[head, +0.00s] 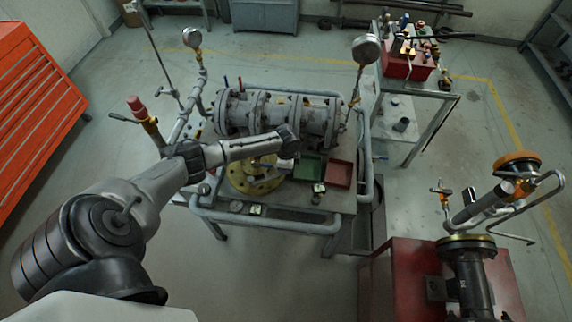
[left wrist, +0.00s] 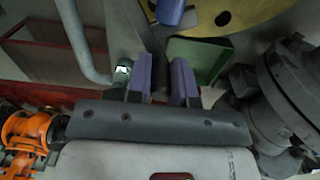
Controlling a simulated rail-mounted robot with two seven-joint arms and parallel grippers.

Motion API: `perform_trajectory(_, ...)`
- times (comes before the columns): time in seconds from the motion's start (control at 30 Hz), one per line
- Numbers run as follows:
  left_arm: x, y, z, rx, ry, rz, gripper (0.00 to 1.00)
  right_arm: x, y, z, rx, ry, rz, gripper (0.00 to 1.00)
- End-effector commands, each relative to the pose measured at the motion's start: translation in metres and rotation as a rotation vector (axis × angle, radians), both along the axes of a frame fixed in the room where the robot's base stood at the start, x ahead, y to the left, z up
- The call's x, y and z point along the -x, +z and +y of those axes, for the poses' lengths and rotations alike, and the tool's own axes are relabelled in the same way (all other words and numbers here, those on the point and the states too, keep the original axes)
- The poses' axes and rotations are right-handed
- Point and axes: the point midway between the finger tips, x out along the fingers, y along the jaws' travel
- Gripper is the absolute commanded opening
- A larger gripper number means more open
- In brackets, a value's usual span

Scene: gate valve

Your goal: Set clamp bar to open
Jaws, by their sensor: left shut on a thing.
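My left gripper (left wrist: 161,82) shows in the left wrist view with two purple-padded fingers close together. It is shut on a dark thing between the pads, mostly hidden, and I cannot tell whether this is the clamp bar. In the head view my left arm reaches over the bench, and its wrist hides the fingers. The gate valve body (head: 262,113), grey and flanged, lies along the bench behind the wrist. I cannot pick out the clamp bar for certain. My right gripper is not in view.
A yellow flange (head: 250,178), a green tray (head: 307,168) and a red tray (head: 338,173) lie around the wrist. A pipe rail (head: 265,224) edges the bench. A red cabinet (head: 405,285) stands at the lower right. Open floor lies left of the bench.

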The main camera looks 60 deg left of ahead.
Motion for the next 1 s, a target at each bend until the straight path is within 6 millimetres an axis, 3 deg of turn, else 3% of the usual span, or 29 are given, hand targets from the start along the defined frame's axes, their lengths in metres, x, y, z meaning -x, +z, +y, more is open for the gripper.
perform_trajectory(0.23, -0.001, 0.001, 0.0, 0.003, 0.001, -0.003, 0.0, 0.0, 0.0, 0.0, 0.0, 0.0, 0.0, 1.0)
perform_trajectory(0.27, -0.001, 0.001, 0.0, 0.003, 0.001, -0.003, 0.22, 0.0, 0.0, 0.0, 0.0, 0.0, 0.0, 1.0)
perform_trajectory(0.53, 0.0, 0.0, 0.0, 0.001, 0.001, -0.002, 0.46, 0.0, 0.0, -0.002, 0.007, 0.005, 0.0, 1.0)
perform_trajectory(0.83, 0.0, 0.004, 0.0, 0.001, 0.001, -0.001, 0.46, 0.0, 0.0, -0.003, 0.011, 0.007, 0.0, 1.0)
perform_trajectory(1.0, 0.0, 0.026, 0.001, 0.0, -0.001, -0.003, 0.46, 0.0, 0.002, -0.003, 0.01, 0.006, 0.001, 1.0)
